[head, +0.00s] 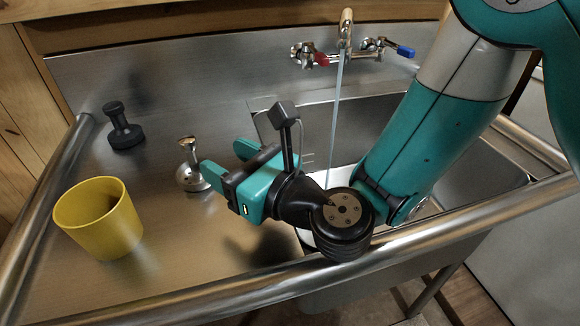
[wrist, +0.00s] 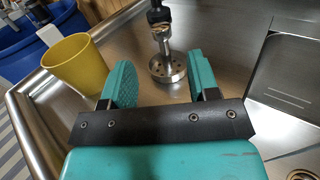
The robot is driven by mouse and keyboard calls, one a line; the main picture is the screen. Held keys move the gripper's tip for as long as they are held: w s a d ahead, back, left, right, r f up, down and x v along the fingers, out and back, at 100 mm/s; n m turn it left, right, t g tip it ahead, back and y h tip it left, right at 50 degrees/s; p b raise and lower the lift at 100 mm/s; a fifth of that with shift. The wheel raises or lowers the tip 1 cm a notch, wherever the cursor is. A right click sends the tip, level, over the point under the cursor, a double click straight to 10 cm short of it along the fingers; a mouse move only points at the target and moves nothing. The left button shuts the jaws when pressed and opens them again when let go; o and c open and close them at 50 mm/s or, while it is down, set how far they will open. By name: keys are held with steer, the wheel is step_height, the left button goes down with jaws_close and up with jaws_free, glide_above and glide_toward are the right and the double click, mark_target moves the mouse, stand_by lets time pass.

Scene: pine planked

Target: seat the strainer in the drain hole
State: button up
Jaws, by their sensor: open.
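The strainer (head: 192,176) is a small metal disc with holes and an upright knobbed stem, standing on the steel drainboard. In the wrist view the strainer (wrist: 168,68) appears between and just beyond my fingertips. My gripper (head: 223,162) is open and empty, with its teal fingers pointing at the strainer; in the wrist view both fingers (wrist: 160,76) are spread apart. The drain hole seems to show as a round metal ring (wrist: 303,174) at the lower right edge of the wrist view, partly cut off. My arm hides much of the sink basin in the head view.
A yellow cup (head: 98,222) stands at the left of the drainboard. A black knobbed stopper-like object (head: 124,134) stands behind the strainer. Water runs from the faucet (head: 346,30) into the sink. A raised metal rail (head: 215,301) edges the front.

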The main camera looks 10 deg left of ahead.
steer(key=shift+s+r+n, duration=0.1)
steer(key=shift+r+n, duration=0.3)
steer(key=shift+n, duration=0.2)
steer(key=s+d+r+n+g+h, duration=0.1)
steer(key=s+d+n+g+h, duration=0.1)
steer(key=d+n, duration=0.5)
steer(key=s+d+r+n+g+h, duration=0.2)
steer(key=d+n+g, duration=0.4)
steer(key=n, duration=1.1)
steer(key=shift+s+d+h, duration=0.65)
steer(key=shift+s+h, duration=0.15)
steer(key=shift+s, duration=0.35)
steer(key=shift+o, duration=0.5)
steer(key=s+d+n+h, duration=0.2)
steer(key=d+n, duration=0.1)
steer(key=d, duration=0.3)
steer(key=s+d+n+g+h, duration=0.1)
steer(key=s+d+n+h, duration=0.1)
steer(key=d, duration=0.4)
steer(key=shift+f+n+h, duration=0.35)
steer(key=shift+n+h, duration=0.05)
steer(key=shift+h, duration=0.3)
steer(key=shift+s+d, duration=0.25)
steer(key=shift+d, duration=0.2)
